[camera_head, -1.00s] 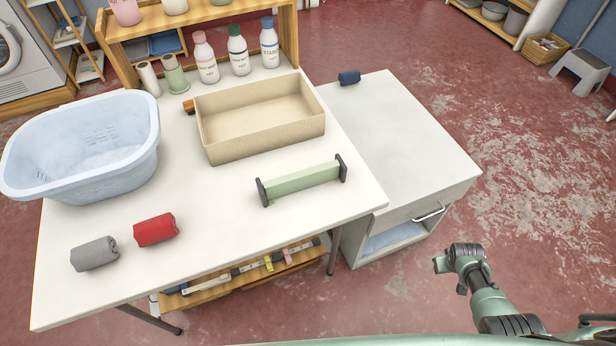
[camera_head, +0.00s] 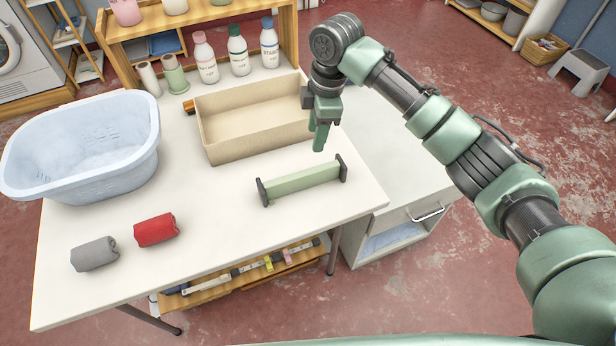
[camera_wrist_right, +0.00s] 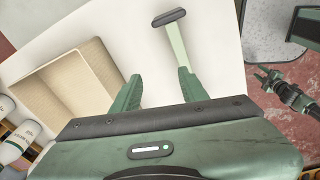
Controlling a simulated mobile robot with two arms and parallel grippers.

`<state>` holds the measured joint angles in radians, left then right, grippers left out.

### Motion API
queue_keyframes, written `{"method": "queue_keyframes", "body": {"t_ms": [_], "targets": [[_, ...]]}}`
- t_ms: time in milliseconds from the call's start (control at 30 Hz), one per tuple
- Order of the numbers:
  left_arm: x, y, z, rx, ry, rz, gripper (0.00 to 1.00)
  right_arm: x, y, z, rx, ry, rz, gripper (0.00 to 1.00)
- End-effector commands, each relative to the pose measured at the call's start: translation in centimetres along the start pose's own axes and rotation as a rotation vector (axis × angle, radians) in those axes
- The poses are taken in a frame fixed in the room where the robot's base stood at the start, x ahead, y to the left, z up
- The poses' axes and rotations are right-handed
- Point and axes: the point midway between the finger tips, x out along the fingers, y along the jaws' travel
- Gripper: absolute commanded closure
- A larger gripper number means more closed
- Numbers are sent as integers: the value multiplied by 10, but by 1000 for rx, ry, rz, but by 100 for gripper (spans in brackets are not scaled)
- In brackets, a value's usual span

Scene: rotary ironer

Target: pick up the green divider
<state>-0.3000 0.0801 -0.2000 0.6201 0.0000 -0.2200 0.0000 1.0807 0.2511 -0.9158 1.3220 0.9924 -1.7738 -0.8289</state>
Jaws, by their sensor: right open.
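The green divider (camera_head: 302,180) is a pale green bar with a dark plate at each end. It stands on the white table (camera_head: 215,235), in front of the beige box. My right gripper (camera_head: 319,141) is open and empty, above the table between the box and the divider's right end. In the right wrist view the divider (camera_wrist_right: 178,45) shows beyond the fingers, its lower part hidden behind the right finger. The open right gripper (camera_wrist_right: 158,88) has a wide gap between its fingers.
An open beige box (camera_head: 245,148) stands behind the divider. A red roll (camera_head: 156,230) and a grey roll (camera_head: 94,254) lie at the front left, near a pale blue tub (camera_head: 85,180). Several bottles stand at the back. The table around the divider is clear.

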Motion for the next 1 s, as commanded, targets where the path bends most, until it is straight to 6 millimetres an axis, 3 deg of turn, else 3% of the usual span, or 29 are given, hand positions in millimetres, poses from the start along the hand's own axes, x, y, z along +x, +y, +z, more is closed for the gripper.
{"method": "queue_keyframes", "body": {"t_ms": [133,267,500,767,1000], "targets": [[0,0,0,0,0,0,64,-12,-25,-18,-166,-76,-51,56],[0,0,0,0,0,0,64,-7,-35,-20,-219,-105,-76,56],[0,0,0,0,0,0,64,34,-39,-16,-221,-106,-79,56],[0,0,0,0,0,0,64,57,-40,-14,-220,-105,-76,56],[0,0,0,0,0,0,64,91,-44,-16,-218,-107,-77,56]]}}
